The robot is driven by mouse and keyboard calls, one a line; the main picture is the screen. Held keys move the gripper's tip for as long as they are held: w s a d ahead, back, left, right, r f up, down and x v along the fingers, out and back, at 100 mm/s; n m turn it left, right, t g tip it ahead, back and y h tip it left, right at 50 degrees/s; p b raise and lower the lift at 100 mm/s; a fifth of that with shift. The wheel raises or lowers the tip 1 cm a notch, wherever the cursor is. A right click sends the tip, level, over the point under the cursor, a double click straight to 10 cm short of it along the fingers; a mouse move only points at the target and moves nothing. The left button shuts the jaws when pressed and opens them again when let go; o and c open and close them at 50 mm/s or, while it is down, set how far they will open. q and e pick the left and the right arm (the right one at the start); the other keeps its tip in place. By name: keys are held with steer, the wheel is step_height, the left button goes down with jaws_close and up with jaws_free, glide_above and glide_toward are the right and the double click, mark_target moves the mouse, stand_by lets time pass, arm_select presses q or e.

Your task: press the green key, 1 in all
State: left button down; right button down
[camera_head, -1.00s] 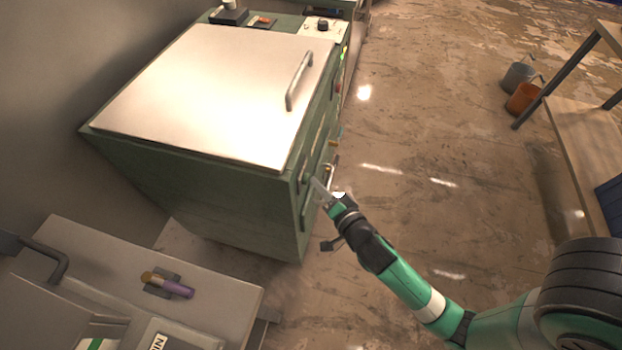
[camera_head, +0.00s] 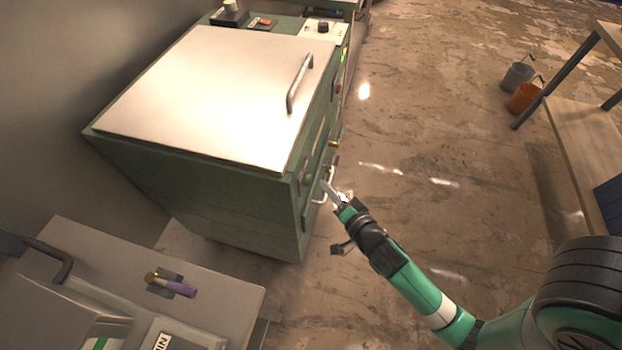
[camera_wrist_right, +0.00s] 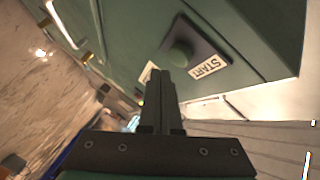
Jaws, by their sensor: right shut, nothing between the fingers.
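The green key (camera_wrist_right: 180,57) is a round button on a dark plate with a START label (camera_wrist_right: 207,66), on the green front panel of the cabinet (camera_head: 215,190). In the head view I cannot make the key out. My right gripper (camera_head: 325,187) is shut and empty in front of the panel. In the right wrist view its fingertips (camera_wrist_right: 160,78) appear just below and left of the key; I see no clear contact. My left gripper is not in view.
The cabinet has a pale lid (camera_head: 215,95) with a bar handle (camera_head: 299,83). A low grey bench (camera_head: 225,290) with a purple-handled tool (camera_head: 172,286) stands at lower left. Buckets (camera_head: 523,97) and a wooden table (camera_head: 575,140) are at right. The floor between is clear.

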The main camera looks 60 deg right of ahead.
steer(key=s+p, duration=0.1)
steer(key=s, duration=0.1)
steer(key=s+d+p, duration=0.1)
steer(key=s+p, duration=0.1)
steer(key=shift+s, duration=0.15)
stand_by(0.8)
